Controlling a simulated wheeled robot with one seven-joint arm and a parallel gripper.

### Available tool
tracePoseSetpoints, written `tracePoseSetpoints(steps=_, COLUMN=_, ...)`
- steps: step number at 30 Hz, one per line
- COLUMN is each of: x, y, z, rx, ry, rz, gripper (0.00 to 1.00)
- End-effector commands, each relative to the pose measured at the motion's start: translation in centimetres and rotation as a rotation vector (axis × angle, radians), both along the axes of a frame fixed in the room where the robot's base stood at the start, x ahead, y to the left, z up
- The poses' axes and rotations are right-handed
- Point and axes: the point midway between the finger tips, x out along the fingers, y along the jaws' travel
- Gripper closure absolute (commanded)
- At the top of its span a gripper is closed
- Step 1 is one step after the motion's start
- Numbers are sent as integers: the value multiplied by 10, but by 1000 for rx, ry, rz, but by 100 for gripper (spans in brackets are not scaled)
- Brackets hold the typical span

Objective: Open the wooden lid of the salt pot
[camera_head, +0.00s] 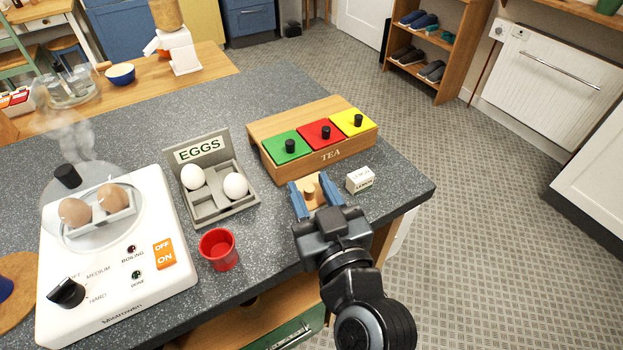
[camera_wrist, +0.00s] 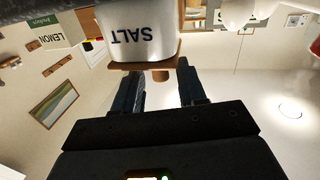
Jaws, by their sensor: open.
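The salt pot (camera_wrist: 133,28) is white with the word SALT and shows upside down at the top of the wrist view. Its flat wooden lid (camera_wrist: 122,66) is on it, with a small round knob (camera_wrist: 160,76) at the middle. In the head view the lid's knob (camera_head: 309,189) shows at the counter's front edge, and the pot body is hidden. My gripper (camera_head: 309,183) is open above the lid, its blue-grey fingers on either side of the knob. The wrist view also shows my gripper (camera_wrist: 160,74) with gaps between fingers and knob.
A small white lemon box (camera_head: 360,180) stands just right of my gripper. A wooden tea box (camera_head: 263,127) with green, red and yellow lids is behind it. A grey egg tray (camera_head: 222,207), a red cup (camera_head: 219,250) and a white egg cooker (camera_head: 118,270) are to the left.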

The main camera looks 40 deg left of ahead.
Motion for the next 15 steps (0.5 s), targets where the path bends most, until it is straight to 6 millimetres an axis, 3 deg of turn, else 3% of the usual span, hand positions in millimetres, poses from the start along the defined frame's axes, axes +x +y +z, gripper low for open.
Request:
tracePoseSetpoints(steps=12, x=6, y=9, z=0, rx=0, ry=0, rz=0, gripper=59)
tracePoseSetpoints(steps=15, x=6, y=9, z=0, rx=0, ry=0, rz=-1, gripper=68)
